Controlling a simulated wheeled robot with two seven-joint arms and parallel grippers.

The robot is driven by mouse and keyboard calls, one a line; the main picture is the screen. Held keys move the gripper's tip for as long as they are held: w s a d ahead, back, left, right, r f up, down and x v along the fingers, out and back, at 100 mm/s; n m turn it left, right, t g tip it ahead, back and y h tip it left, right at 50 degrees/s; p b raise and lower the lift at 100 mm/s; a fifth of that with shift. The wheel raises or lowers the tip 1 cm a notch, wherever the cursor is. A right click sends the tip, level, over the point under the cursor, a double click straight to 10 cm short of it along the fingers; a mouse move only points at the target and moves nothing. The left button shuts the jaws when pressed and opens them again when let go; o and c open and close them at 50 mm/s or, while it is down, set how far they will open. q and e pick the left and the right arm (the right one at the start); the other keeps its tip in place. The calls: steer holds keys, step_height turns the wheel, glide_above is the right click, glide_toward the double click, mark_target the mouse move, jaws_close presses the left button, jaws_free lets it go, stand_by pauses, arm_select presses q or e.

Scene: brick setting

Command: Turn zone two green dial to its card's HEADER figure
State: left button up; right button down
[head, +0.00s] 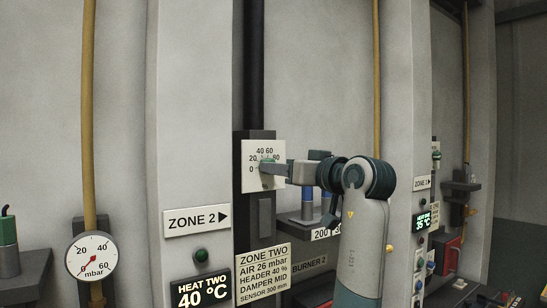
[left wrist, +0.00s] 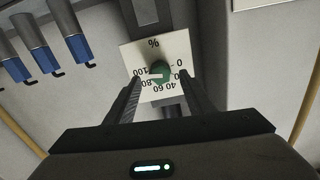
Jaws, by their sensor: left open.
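The zone two green dial (head: 267,161) sits on a white scale plate (head: 249,182), mostly hidden by my left gripper in the head view. In the left wrist view the green dial (left wrist: 161,70) lies between the two fingers of my left gripper (left wrist: 160,80), which is open with a gap on each side. The scale appears upside down there. The dial's white mark points left, towards the 80 and 100 side; its exact reading is unclear. The zone two card (head: 263,270) reads AIR 26 mbar, HEADER 40 %, DAMPER MID. My right gripper is not in view.
A mbar gauge (head: 91,256) hangs on a yellow pipe at left. A ZONE 2 sign (head: 197,220) and a HEAT TWO display (head: 201,291) reading 40 °C are on the pillar. Blue-ended cylinders (left wrist: 79,48) hang close by in the left wrist view.

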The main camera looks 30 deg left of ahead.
arm_select(q)
steer(key=shift+p+x, duration=0.75)
steer(key=shift+x, duration=1.2)
steer(key=c, duration=1.1)
